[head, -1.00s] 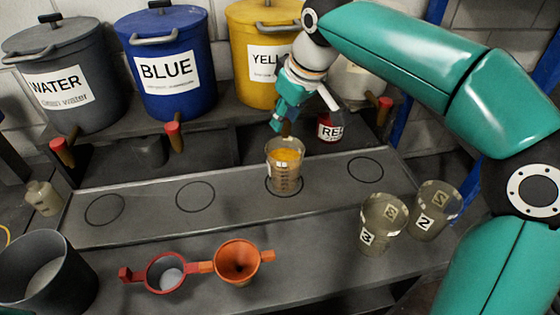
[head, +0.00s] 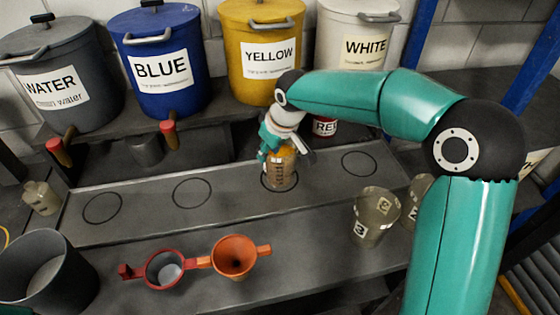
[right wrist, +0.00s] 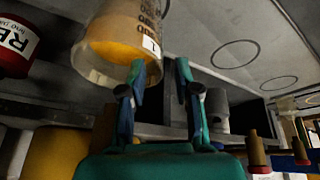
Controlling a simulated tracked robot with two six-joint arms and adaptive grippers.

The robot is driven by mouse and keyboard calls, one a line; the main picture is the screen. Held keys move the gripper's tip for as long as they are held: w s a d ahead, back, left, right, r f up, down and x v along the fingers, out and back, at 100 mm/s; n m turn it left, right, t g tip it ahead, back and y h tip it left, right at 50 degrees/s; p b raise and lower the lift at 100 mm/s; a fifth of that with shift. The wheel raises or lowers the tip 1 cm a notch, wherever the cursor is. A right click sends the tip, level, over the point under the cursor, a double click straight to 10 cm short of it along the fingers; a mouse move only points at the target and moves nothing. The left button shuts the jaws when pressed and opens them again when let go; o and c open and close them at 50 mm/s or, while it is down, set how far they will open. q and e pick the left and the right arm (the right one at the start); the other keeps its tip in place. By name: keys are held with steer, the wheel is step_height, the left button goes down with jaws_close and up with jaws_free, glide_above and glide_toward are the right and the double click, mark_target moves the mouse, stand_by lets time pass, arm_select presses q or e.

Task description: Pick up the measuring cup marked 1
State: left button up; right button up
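The measuring cup marked 1 (head: 281,174) is clear with orange-yellow contents. It stands on the ringed grey shelf (head: 235,202), on the third circle from the left. My right gripper (head: 288,157) is at the cup's upper part in the head view and partly covers it. In the right wrist view, the cup (right wrist: 110,42) with its "1" label is just beyond my fingertips (right wrist: 160,72). The fingers are apart; one overlaps the cup's side, and the other is to its right. I see no grip on it. My left gripper is not in view.
Cups marked 3 (head: 374,217) and 2 (head: 415,200) stand at the right, the latter partly behind my arm. Labelled paint buckets, such as YELLOW (head: 262,50), line the back.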

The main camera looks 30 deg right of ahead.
steer(key=shift+x, duration=0.85)
jaws_close()
steer(key=shift+r, duration=0.1)
steer(key=shift+w+r, duration=0.1)
